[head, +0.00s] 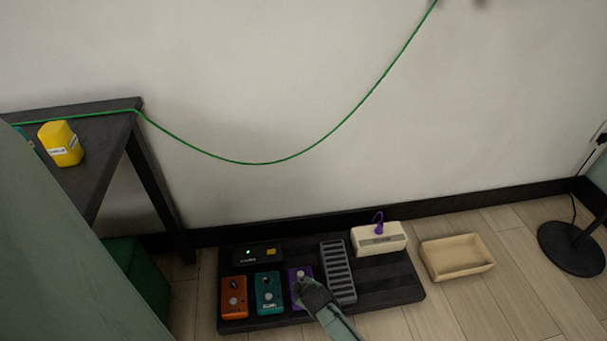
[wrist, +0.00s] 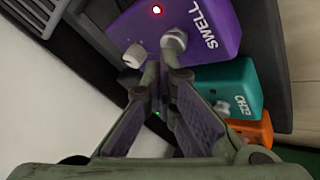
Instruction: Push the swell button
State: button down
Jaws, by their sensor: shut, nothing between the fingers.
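The swell pedal (head: 294,283) is a purple box on the dark pedalboard, and it also shows in the wrist view (wrist: 215,22) with white "SWELL" lettering and a lit red light. Its round grey button (wrist: 174,40) appears right at my fingertips. A white knob (wrist: 134,56) sits to its left. My gripper (wrist: 160,72) is shut and empty, with its tips over the pedal's edge; whether they touch the button I cannot tell. In the head view my gripper (head: 308,287) covers the lower part of the pedal.
The pedalboard (head: 390,289) also holds a teal pedal (head: 268,293), an orange pedal (head: 233,296), a grey ribbed pedal (head: 338,272), a black box (head: 258,255) and a cream box (head: 379,238). A beige tray (head: 457,257) lies to the right on the floor.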

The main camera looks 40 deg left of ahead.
jog(key=shift+r+p, duration=2.25)
jog(key=shift+r, duration=0.7)
